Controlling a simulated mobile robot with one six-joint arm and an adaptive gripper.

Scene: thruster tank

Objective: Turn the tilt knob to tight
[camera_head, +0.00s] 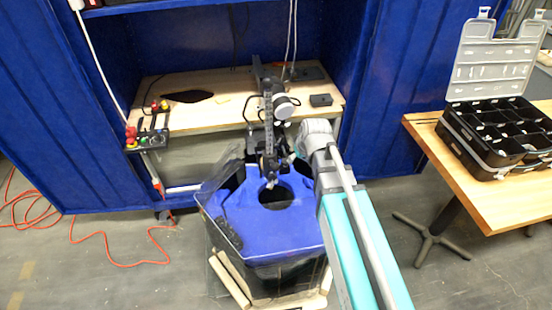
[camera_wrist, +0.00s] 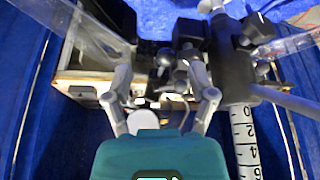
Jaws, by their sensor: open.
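A black clamp and post assembly (camera_head: 268,125) stands upright over the blue-topped tank (camera_head: 250,212). In the wrist view, its dark clamp (camera_wrist: 190,38) carries small rounded knobs, one of them a dark round knob (camera_wrist: 165,58) ahead of my fingers. I cannot tell for certain which one is the tilt knob. My gripper (camera_wrist: 160,54) is open, with its two grey fingers spread on either side of this hardware. Whether a finger touches it is unclear. In the head view my arm comes from the lower right, and the fingers are mostly hidden beside the post.
A numbered scale bar (camera_wrist: 243,140) and a thick black clamp body (camera_wrist: 232,60) lie close right of my fingers. A wooden bench (camera_head: 215,112) in a blue enclosure stands behind the tank. A control box with red buttons (camera_head: 150,138) is left; an open organizer case (camera_head: 495,130) is right.

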